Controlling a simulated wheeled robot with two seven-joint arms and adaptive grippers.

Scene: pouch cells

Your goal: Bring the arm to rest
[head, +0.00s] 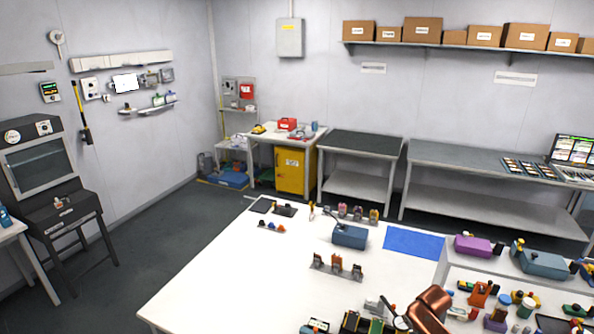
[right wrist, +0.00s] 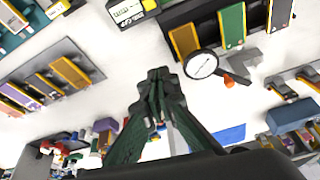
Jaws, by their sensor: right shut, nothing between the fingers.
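My right gripper (right wrist: 157,76) shows in the right wrist view with its dark fingers together and nothing between them. It hangs over the white table, apart from the things below it. In the head view a copper-coloured link of my arm (head: 430,308) comes in at the bottom edge; the fingers there are hard to make out. My left gripper is in neither view.
The white table (head: 215,280) is bare at its left. A blue mat (head: 415,243) and a blue box-like device (head: 350,236) lie toward its back. Small items crowd the right side, with a purple box (head: 472,245) behind.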

